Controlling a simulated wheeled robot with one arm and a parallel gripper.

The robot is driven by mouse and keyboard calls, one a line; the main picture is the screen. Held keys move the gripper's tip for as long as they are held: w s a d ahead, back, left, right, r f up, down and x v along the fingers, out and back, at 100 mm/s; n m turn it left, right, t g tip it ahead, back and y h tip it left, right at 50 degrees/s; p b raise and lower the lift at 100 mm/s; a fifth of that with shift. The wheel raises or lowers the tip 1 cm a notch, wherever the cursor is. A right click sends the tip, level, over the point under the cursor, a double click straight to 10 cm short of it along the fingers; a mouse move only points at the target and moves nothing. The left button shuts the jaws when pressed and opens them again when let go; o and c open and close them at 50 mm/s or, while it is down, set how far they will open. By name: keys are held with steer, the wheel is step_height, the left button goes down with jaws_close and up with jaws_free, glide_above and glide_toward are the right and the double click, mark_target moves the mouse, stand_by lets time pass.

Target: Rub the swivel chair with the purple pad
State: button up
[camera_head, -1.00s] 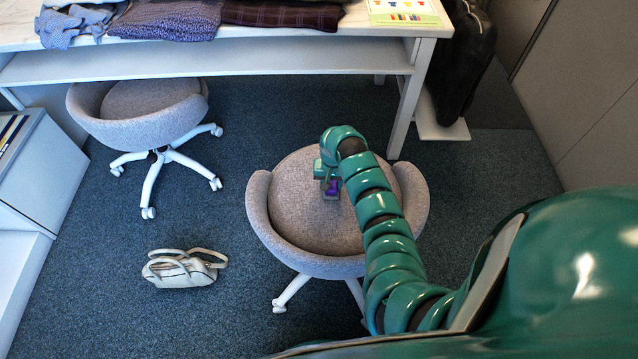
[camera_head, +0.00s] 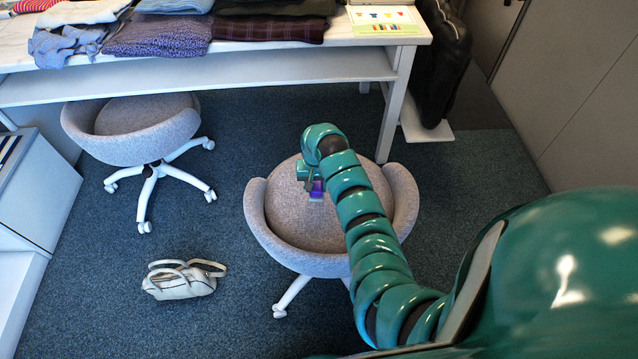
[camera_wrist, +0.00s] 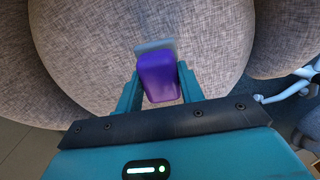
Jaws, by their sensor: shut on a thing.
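The grey swivel chair (camera_head: 283,221) with white legs stands at the middle right in the head view. My arm reaches over its seat from the right. My gripper (camera_head: 312,186) is low over the seat, shut on the purple pad (camera_head: 317,187). In the wrist view the purple pad (camera_wrist: 158,78) sits between the two teal fingers, with a grey edge at its far end. The chair's seat (camera_wrist: 105,50) fills the picture beyond it. The pad is at or very close to the fabric; I cannot tell whether it touches.
A second grey chair (camera_head: 135,140) stands at the left, partly under the white table (camera_head: 230,65) with folded clothes on it. A white handbag (camera_head: 180,281) lies on the blue carpet. A dark bag (camera_head: 437,65) is at the table's right end. Carpet between the chairs is clear.

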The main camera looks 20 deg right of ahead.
steer(key=shift+r, duration=1.3)
steer(key=shift+p, duration=0.35)
